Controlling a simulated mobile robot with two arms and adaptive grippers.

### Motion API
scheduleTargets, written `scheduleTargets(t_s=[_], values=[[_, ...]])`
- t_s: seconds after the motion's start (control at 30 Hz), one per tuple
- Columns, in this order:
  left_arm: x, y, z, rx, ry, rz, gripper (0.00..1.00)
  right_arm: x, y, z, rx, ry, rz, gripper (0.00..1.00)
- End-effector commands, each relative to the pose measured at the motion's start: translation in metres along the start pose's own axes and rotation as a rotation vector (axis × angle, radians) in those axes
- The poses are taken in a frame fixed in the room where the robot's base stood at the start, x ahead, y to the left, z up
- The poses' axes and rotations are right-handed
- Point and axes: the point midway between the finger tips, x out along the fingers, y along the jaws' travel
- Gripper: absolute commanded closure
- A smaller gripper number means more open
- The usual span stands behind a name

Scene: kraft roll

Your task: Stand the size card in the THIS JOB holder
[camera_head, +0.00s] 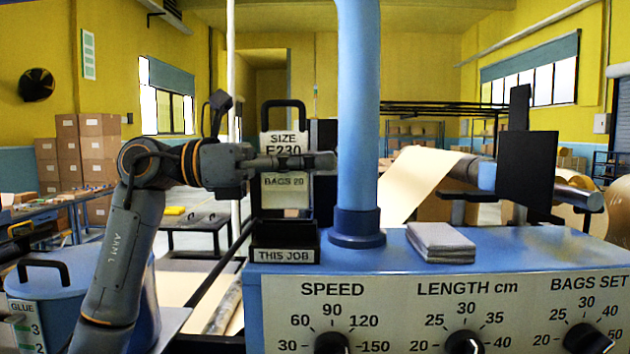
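The size card (284,187) is a pale upright card with a black loop handle, reading SIZE E230 and BAGS 20. My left gripper (305,162) lies level across its middle, coming from the left. It appears shut on the card; the far finger is hidden. The black THIS JOB holder (286,255) stands on the blue machine top, directly below the card in the view. The card's pale lower edge shows above the holder's front lip; its exact depth over the holder cannot be told. My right gripper is not in view.
A thick blue post (358,120) rises just right of the card and holder. A grey folded stack (440,241) lies on the blue machine top (520,249). A blue glue pot (75,280) stands at left, near my arm.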

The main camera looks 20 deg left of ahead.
Motion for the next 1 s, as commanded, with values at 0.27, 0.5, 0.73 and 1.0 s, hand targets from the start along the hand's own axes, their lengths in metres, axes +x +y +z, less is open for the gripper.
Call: scheduleTargets(t_s=[0.27,0.5,0.73,1.0], values=[[0.004,0.004,-0.030,-0.006,0.003,-0.001,1.00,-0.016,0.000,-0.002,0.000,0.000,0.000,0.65],[0.004,0.004,-0.042,-0.006,0.010,-0.002,1.00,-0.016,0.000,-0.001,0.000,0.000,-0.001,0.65],[0.004,0.004,-0.041,-0.007,0.009,-0.002,0.71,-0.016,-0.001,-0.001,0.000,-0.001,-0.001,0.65],[0.002,0.004,-0.038,-0.003,0.003,0.000,0.71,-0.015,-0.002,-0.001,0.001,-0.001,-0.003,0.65]])
